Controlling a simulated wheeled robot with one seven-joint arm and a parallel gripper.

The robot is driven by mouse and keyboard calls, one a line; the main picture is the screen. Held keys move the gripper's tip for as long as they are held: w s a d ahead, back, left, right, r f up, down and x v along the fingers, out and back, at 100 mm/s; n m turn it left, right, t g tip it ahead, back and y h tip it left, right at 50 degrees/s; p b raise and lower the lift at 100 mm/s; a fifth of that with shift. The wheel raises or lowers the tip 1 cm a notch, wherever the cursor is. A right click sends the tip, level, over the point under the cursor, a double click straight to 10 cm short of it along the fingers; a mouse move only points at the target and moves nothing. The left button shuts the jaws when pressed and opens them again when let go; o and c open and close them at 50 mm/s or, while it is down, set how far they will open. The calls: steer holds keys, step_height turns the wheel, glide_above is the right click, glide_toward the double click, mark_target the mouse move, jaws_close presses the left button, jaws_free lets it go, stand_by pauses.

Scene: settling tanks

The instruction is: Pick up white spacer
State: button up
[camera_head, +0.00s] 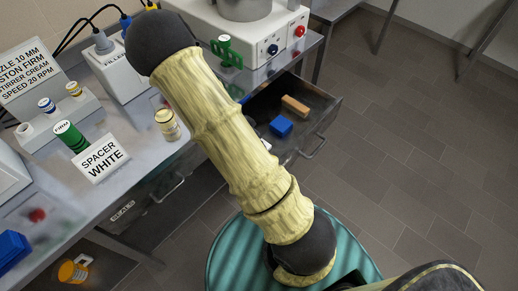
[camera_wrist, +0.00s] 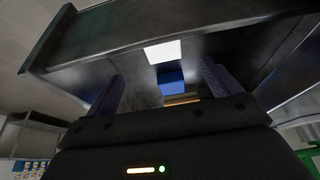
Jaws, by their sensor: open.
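A white spacer, a small block, lies in the open drawer (camera_head: 318,117). In the head view only a sliver of the white spacer (camera_head: 266,144) shows past my arm. In the wrist view the white spacer (camera_wrist: 163,52) is a bright pale face beyond the fingertips, between their lines. My gripper (camera_wrist: 160,82) is open and empty, its two dark fingers apart and facing the drawer. The gripper is hidden in the head view. A card reading "SPACER WHITE" (camera_head: 102,158) stands on the bench.
A blue block (camera_head: 281,126) and a tan block (camera_head: 295,105) share the drawer; the blue block (camera_wrist: 171,76) also shows between the fingers in the wrist view. Drawer walls surround them closely. The bench (camera_head: 142,150) holds bottles and a white machine (camera_head: 260,35). Open floor lies right.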

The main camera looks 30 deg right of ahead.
steer(key=x, duration=0.5)
steer(key=shift+b, duration=0.35)
steer(key=shift+w+d+x, duration=0.1)
steer(key=shift+w+x, duration=0.05)
steer(key=shift+x, duration=1.2)
steer(key=shift+w+d+x, duration=0.1)
steer(key=shift+w+x, duration=0.05)
steer(key=shift+x, duration=1.15)
steer(key=shift+r, duration=0.15)
steer(key=c, duration=1.1)
steer(key=shift+r, duration=0.1)
